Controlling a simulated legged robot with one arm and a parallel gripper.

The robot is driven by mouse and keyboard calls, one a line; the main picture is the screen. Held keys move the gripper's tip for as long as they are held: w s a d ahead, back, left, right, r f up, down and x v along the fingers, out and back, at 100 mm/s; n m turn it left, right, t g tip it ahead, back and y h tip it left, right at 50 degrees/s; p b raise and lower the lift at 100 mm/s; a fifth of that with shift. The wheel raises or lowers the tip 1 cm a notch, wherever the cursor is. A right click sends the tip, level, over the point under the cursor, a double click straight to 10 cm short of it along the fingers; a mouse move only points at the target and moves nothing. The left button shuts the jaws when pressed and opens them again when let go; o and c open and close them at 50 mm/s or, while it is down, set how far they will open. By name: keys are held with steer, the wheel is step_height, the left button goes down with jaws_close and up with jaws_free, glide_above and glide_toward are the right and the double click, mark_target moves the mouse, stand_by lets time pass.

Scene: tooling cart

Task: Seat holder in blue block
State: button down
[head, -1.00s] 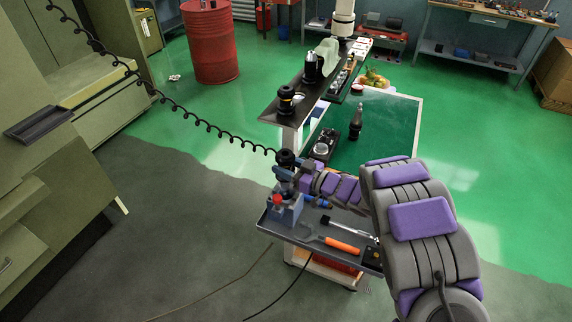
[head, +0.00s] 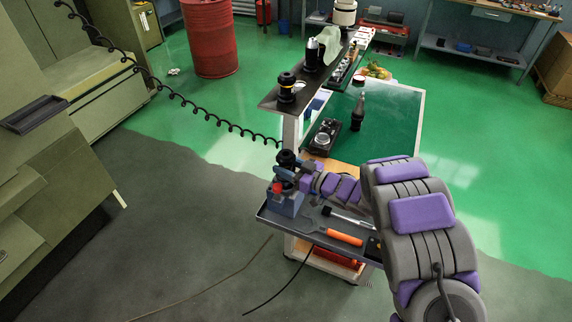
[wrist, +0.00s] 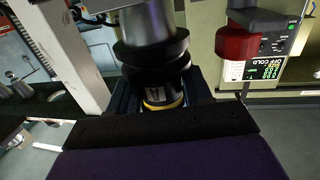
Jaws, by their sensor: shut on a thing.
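The blue block (head: 284,203) stands at the left end of the cart's grey tray, with a red knob (head: 277,187) on it. My gripper (head: 291,172) is shut on a dark tool holder (head: 286,157), which is upright over the block. In the wrist view the holder (wrist: 150,55) shows its black flange, with a yellow-ringed part below it. I cannot tell how deep the holder's lower end sits. The block's opening is mostly hidden.
A wrench and an orange-handled tool (head: 344,237) lie on the tray right of the block. A similar black and yellow holder (head: 287,85) stands on the dark upper shelf (head: 268,104). A coiled cable (head: 205,118) hangs at the left. The wrist view shows a red cylinder (wrist: 238,47).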

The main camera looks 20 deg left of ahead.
steer(key=shift+f+b, duration=0.55)
steer(key=shift+f, duration=1.25)
steer(key=shift+r, duration=0.1)
steer(key=c, duration=0.8)
jaws_free()
steer(key=o, duration=0.4)
steer(key=shift+a, duration=0.1)
steer(key=shift+f, duration=0.2)
steer(key=p+v, duration=0.2)
steer(key=v, duration=1.5)
steer(key=shift+d, duration=0.25)
